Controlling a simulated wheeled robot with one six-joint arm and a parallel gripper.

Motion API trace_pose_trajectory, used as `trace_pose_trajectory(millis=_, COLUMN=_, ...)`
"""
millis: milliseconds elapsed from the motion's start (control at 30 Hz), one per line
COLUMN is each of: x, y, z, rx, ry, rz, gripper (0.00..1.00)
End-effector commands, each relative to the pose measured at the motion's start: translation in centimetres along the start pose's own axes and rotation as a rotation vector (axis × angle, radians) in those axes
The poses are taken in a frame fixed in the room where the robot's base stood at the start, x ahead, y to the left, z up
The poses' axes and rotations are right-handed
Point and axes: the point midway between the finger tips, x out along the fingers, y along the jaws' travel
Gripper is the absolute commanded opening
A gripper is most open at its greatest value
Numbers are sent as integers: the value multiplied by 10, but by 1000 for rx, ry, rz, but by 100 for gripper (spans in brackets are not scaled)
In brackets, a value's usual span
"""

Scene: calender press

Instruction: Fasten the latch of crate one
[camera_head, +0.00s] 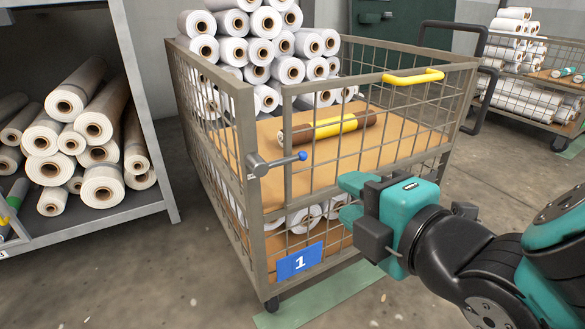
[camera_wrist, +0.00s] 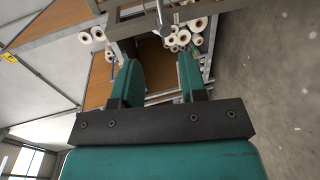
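Crate one is a wire-mesh crate (camera_head: 262,228) on castors with a blue "1" plate (camera_head: 299,262) low on its front. Its latch (camera_head: 258,165) is a grey barrel on the near corner post, with a rod ending in a blue knob (camera_head: 302,156). The rod points right, roughly level, and appears to cross in front of the front gate's left upright (camera_head: 287,130). The gate has a yellow handle (camera_head: 413,76) on its top rail. My gripper (camera_head: 350,199) is open and empty in front of the gate, right of and below the knob. The wrist view shows its spread fingers (camera_wrist: 160,82).
White rolls (camera_head: 262,50) are stacked in the crate; a brown roll with a yellow band (camera_head: 330,127) lies on its board. A rack of rolls (camera_head: 150,90) stands left, another cart (camera_head: 545,70) back right. Floor is clear front left. A green floor strip (camera_head: 318,301) runs below the crate.

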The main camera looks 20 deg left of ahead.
Motion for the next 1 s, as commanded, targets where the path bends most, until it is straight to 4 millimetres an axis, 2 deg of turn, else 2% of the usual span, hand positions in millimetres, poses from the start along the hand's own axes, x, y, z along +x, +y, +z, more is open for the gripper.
trace_pose_trajectory(millis=33, x=3, y=6, z=0, rx=1, ry=0, rz=-5, gripper=39)
trace_pose_trajectory(millis=233, x=22, y=6, z=0, rx=2, ry=1, rz=-8, gripper=39)
trace_pose_trajectory(millis=300, x=42, y=-3, z=1, rx=4, ry=-3, rz=1, gripper=39)
trace_pose_trajectory(millis=700, x=132, y=-4, z=0, rx=4, ry=0, rz=0, gripper=39)
trace_pose_trajectory(millis=833, x=151, y=-2, z=0, rx=4, ry=0, rz=0, gripper=39)
trace_pose_trajectory(millis=1000, x=164, y=-1, z=0, rx=4, ry=0, rz=-1, gripper=39)
